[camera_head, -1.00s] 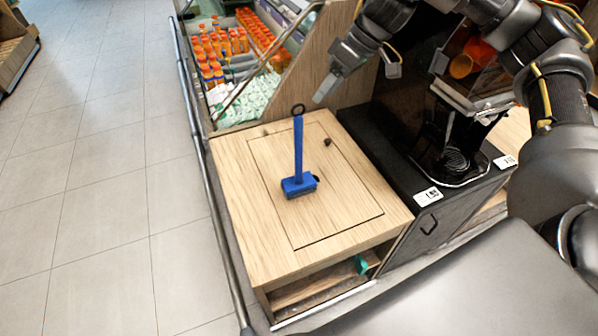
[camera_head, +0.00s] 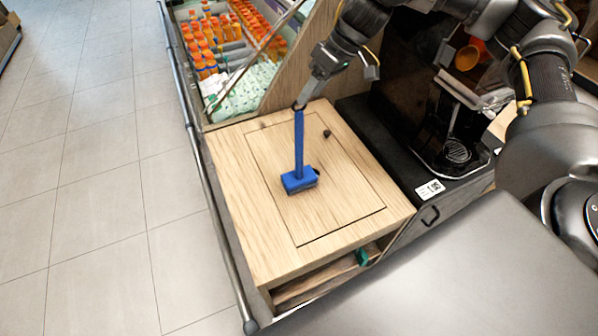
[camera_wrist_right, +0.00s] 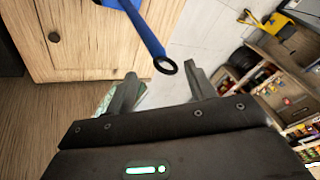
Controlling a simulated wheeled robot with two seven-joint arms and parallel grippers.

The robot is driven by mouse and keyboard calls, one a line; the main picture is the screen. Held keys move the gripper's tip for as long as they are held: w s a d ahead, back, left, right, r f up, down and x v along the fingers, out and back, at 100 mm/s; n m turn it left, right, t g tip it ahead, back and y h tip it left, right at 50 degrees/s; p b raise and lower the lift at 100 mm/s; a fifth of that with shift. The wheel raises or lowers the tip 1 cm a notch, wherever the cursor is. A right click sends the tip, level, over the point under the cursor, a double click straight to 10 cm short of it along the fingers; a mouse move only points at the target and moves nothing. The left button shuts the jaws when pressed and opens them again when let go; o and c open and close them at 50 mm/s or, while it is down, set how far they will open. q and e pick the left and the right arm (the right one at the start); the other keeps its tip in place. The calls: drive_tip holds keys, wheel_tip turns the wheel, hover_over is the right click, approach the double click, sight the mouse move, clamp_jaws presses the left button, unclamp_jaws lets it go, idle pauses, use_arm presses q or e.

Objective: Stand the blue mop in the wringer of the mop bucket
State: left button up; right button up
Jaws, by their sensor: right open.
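The blue mop (camera_head: 299,150) stands upright on the wooden counter, its blue head down and its dark ring at the top of the handle. My right gripper (camera_head: 304,98) is at the ring end in the head view. In the right wrist view, the mop's handle (camera_wrist_right: 146,32) points towards my open right gripper (camera_wrist_right: 162,84). The ring lies between the two fingertips in that picture, with no finger closed on it. A yellow and black object (camera_wrist_right: 282,24) on the far floor may be the mop bucket; its wringer cannot be made out. My left gripper is not in view.
The wooden counter (camera_head: 240,200) is mostly bare, with a small dark knob (camera_head: 327,133). A black juicer stand (camera_head: 455,150) is to the right. A bottle display (camera_head: 235,50) stands behind. Tiled floor on the left is clear.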

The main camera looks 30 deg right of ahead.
sight(302, 109)
drive_tip(key=p+x, duration=0.1)
drive_tip(key=x, duration=0.4)
drive_tip(key=shift+s, duration=0.1)
drive_tip(key=shift+c, duration=0.4)
drive_tip(key=shift+d, duration=0.1)
clamp_jaws()
